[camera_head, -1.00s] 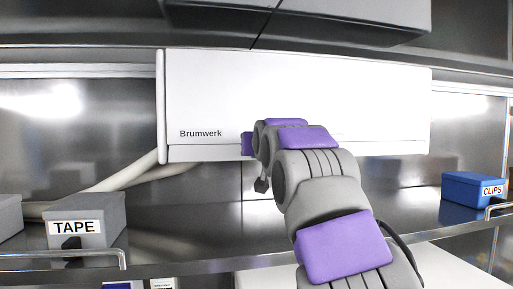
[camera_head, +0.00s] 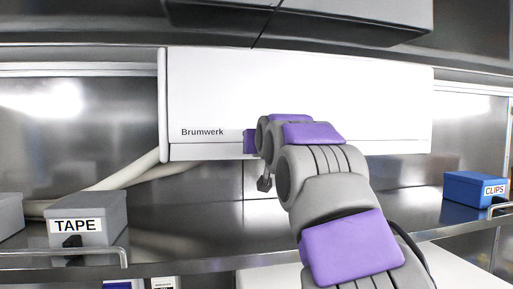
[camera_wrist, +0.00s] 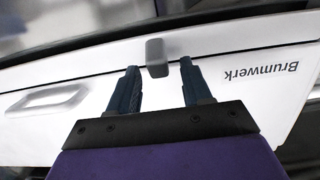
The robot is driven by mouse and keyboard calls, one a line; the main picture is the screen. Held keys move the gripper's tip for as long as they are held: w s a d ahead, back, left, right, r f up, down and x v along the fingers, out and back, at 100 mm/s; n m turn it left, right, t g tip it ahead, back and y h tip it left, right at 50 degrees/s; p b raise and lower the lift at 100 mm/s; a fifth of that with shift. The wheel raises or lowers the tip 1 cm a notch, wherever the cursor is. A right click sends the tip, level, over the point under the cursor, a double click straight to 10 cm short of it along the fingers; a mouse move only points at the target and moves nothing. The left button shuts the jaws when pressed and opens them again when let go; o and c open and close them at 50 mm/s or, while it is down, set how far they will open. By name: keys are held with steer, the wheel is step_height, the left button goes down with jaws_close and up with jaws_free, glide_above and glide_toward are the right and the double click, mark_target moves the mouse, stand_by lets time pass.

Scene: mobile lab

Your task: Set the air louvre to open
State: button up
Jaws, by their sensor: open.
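The white air unit (camera_head: 300,90) marked "Brumwerk" hangs on the back wall. A narrow louvre flap (camera_head: 205,152) runs along its lower edge and looks flush with the front. In the wrist view the unit appears upside down, with the flap (camera_wrist: 225,42) above the seam. A small grey tab (camera_wrist: 156,58) sticks out at the flap. My gripper (camera_wrist: 158,68) is open, one finger on each side just below the tab in the picture. Contact cannot be told. In the head view my arm hides the tab and the fingers.
A grey-outlined oblong (camera_wrist: 48,98) is on the unit's front. Below the unit, a metal shelf carries a grey TAPE box (camera_head: 105,208) at left and a blue CLIPS box (camera_head: 468,194) at right. A pale hose (camera_head: 125,176) runs down left of the unit. Cabinets (camera_head: 330,15) overhang above.

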steer(key=b+v, duration=0.4)
steer(key=v, duration=1.2)
steer(key=shift+a+b, duration=0.1)
steer(key=shift+b, duration=0.2)
